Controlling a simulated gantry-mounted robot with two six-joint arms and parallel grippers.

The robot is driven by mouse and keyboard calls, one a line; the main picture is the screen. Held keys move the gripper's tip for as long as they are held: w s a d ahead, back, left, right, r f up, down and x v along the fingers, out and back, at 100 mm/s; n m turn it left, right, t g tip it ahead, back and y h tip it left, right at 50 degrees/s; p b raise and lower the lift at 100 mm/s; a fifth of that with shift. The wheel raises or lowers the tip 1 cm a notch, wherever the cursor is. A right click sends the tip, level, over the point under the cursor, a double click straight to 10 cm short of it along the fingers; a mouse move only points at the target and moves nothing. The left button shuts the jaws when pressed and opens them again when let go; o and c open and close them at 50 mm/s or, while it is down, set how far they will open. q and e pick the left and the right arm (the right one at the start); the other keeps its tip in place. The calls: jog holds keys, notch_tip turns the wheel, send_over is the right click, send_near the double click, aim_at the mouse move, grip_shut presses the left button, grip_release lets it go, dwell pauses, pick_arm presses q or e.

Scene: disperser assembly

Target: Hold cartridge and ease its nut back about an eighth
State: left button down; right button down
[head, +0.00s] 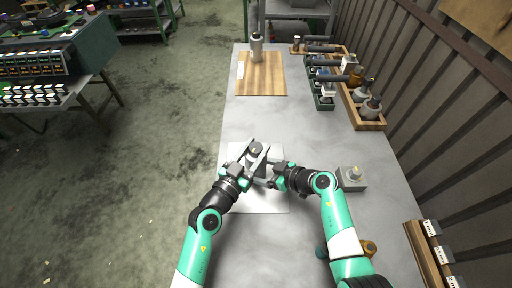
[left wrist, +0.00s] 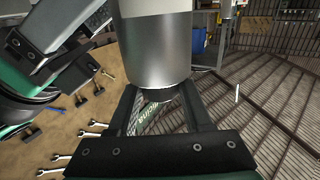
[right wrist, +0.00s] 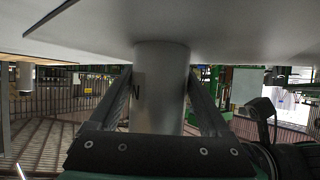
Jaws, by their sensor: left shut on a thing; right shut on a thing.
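The grey cylindrical cartridge (head: 257,163) stands upright on the white mat (head: 268,203) at the middle of the bench. Its metal body also shows in the left wrist view (left wrist: 155,45). My left gripper (head: 262,149) reaches over the top of the cartridge and is shut on its nut, a dark part mostly hidden between the fingers. My right gripper (head: 268,170) is shut around the cartridge body from the right, below the left one. In the right wrist view the grey body (right wrist: 160,85) stands between both fingers, close to the mat.
A grey block with a round knob (head: 352,177) stands to the right of my right arm. A wooden board (head: 262,82) with a metal cylinder (head: 256,46) is at the far end. Wooden and green trays with parts line the right edge. The bench's left side is clear.

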pick_arm(q)
jog(key=shift+f, duration=0.15)
pick_arm(e)
jog(key=shift+f, duration=0.1)
pick_arm(q)
jog(key=shift+c, duration=1.6)
grip_release()
jog(key=v, duration=1.2)
pick_arm(e)
grip_release()
jog(key=shift+s, duration=0.1)
